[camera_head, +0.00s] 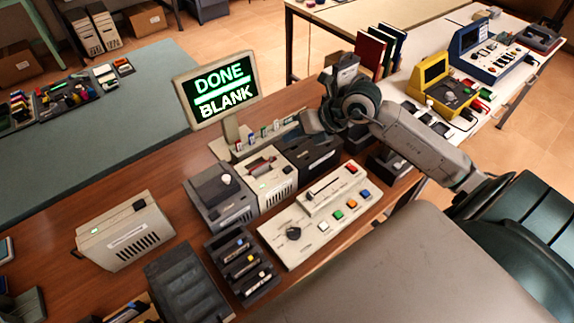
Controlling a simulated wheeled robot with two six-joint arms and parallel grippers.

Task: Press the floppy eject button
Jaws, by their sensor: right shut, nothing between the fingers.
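A row of three desktop units stands on the brown bench: a grey one with a pale knob (219,198), a cream one with a reddish slot on top (268,180), and a black one (318,158). I cannot make out for sure which part is the floppy eject button. My right gripper (310,122) is shut and empty, above and behind the black unit, apart from the buttons in view. Its fingertips are small and partly hidden by the wrist. My left gripper is not in view.
A monitor (218,88) reads "DONE BLANK". A cream panel with coloured buttons (290,255) lies in front of the units. A dark rack of cartridges (240,265) and a beige box (125,232) stand to the left. Bare bench lies between box and units.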

